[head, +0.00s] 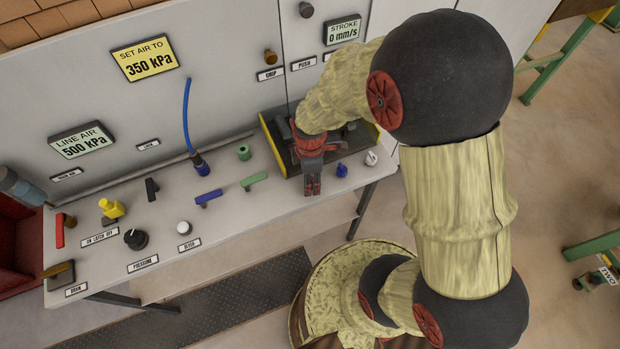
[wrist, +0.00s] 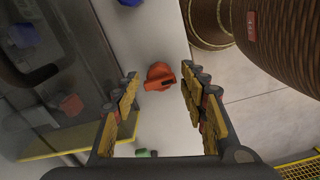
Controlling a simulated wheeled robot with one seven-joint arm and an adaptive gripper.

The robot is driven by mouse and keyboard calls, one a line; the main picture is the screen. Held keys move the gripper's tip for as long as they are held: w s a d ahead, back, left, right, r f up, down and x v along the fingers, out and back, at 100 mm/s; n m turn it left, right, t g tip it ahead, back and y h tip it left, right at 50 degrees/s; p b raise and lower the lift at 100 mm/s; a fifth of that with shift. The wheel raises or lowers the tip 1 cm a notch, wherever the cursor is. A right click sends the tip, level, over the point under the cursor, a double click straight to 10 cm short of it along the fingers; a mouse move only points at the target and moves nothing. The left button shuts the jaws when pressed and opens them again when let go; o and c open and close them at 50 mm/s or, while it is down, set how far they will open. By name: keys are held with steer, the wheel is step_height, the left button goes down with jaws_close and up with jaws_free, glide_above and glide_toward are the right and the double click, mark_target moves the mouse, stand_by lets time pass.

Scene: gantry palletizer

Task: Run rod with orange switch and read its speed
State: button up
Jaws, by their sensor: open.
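The orange switch (wrist: 160,77) shows in the wrist view as a round orange-red base with a raised handle, on the pale bench top. It lies between and beyond the two fingertips of my gripper (wrist: 161,88), which is open and apparently empty. In the head view my gripper (head: 312,187) points down over the right part of the bench, and the switch is hidden there. The STROKE display (head: 343,30) on the back panel reads 0 mm/s. I cannot make out the rod; a yellow-edged dark unit (head: 266,125) stands behind my gripper, partly covered.
A blue knob (head: 341,170) and a pale switch (head: 371,158) stand right of my gripper. A green lever (head: 254,181) and a blue lever (head: 209,197) lie left. Yellow (head: 110,208) and black (head: 135,239) controls are farther left. The LINE AIR display (head: 83,140) reads 500 kPa.

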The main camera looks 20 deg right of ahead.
steer(key=shift+c, duration=0.2)
jaws_close()
stand_by(0.3)
